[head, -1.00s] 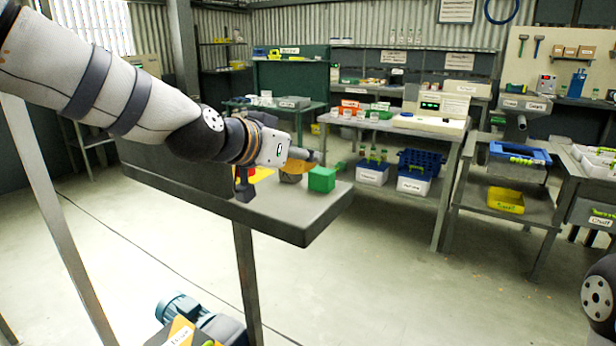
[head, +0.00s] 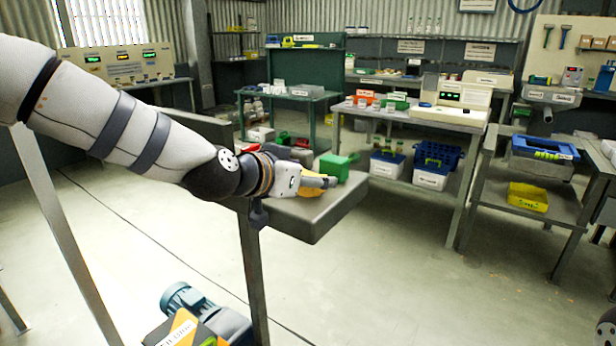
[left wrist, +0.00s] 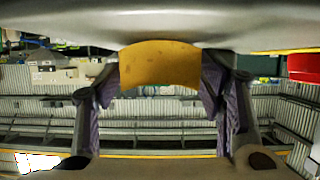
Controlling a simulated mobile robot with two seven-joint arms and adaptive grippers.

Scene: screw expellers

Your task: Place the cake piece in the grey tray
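The cake piece (left wrist: 160,64) is a curved, yellow-brown slab. In the left wrist view it sits between the two fingers of my left gripper (left wrist: 160,90), with a finger against each side. In the head view my left gripper (head: 328,182) is over the near end of the dark grey table, and the cake piece (head: 309,194) shows as an orange edge below the fingers. I cannot tell whether the piece touches the table. A grey, tray-like container (head: 306,91) stands on a green bench behind; I cannot tell if it is the grey tray. My right gripper is not in view.
A red thing (left wrist: 304,68) shows in the left wrist view. Benches with bins and a yellow tray (head: 527,197) stand behind and right.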

